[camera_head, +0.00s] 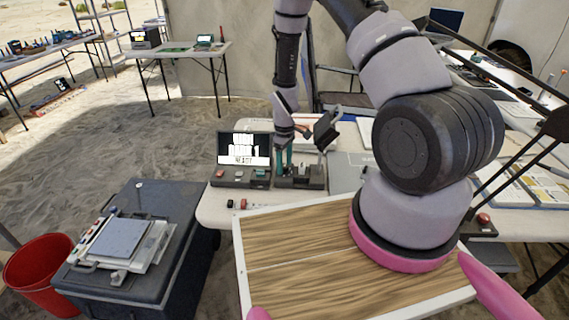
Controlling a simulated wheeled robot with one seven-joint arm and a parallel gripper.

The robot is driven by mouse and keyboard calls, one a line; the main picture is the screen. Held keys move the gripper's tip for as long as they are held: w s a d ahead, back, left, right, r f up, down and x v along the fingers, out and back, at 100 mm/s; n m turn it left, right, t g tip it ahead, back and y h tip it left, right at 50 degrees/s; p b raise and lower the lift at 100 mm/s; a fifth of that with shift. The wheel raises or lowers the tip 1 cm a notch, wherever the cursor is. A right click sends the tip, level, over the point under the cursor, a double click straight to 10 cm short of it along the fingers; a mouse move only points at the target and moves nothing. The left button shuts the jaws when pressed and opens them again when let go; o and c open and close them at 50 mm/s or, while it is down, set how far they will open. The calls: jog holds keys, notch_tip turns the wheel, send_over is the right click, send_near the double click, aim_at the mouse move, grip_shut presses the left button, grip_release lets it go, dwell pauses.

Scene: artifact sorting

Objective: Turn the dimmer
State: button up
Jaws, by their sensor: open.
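My gripper (284,165) hangs pointing down at the worktable's front edge, with teal fingers. It is open, and I see nothing held between the fingers. It is just above or beside a dark control box (300,178) that carries small light-coloured controls. I cannot make out for certain which control is the dimmer; the fingers and the box's small size in view hide detail. I cannot tell whether the fingers touch anything. A small dark tilted device (327,130) stands just right of the gripper.
A console (240,177) with red and green buttons and a lit screen (244,149) stands left of the gripper on the white table (215,207). A wood-topped tray (300,270) is in front. A dark case (165,210) and red bin (40,272) stand at left.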

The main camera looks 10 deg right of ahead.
grip_shut()
jog(key=shift+m, duration=0.3)
jog(key=m, duration=0.3)
jog(key=shift+m, duration=2.5)
grip_release()
